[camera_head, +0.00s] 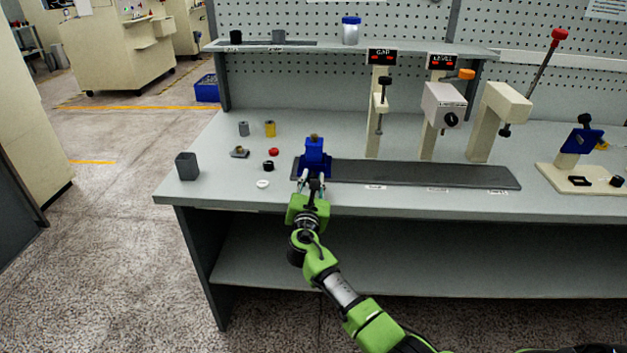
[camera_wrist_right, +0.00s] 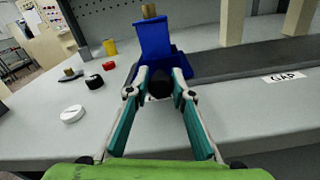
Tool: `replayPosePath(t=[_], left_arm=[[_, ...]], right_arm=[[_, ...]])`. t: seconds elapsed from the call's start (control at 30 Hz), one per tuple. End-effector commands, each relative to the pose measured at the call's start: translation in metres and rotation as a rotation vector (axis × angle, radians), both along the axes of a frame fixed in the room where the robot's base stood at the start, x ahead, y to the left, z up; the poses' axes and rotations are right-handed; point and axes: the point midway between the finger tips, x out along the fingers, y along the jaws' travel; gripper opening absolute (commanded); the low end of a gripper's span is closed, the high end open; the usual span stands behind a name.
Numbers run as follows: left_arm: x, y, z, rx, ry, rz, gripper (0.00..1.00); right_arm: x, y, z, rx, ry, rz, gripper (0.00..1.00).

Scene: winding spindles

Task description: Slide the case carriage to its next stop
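The case carriage (camera_head: 315,160) is a blue block with a blue upright part and a small brownish piece on top. It sits at the left end of a long dark rail (camera_head: 430,174) and also shows in the right wrist view (camera_wrist_right: 154,40). A black knob (camera_wrist_right: 160,82) sticks out from its front. My right gripper (camera_head: 312,184) is at the knob, with one finger on either side of it. In the right wrist view the fingertips (camera_wrist_right: 161,85) look slightly apart from the knob. My left gripper is not in view.
GAP (camera_head: 381,100) and LEVEL (camera_head: 444,105) stations stand behind the rail, with a lever press (camera_head: 500,105) to their right. Small caps and cylinders (camera_head: 269,129) lie left of the carriage, with a dark grey cup (camera_head: 187,166) near the bench's left edge. The rail right of the carriage is clear.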

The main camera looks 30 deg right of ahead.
Motion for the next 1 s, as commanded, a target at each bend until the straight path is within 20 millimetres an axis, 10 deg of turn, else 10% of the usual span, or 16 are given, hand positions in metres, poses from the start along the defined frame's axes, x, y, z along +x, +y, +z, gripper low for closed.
replayPosePath(t=[0.53, 1.0], left_arm=[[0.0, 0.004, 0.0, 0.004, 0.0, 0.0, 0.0], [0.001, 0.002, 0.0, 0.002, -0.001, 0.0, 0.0]], right_arm=[[-0.008, 0.007, 0.0, 0.0, -0.001, 0.004, 0.38], [-0.081, 0.054, -0.001, 0.002, 0.001, 0.007, 0.38]])
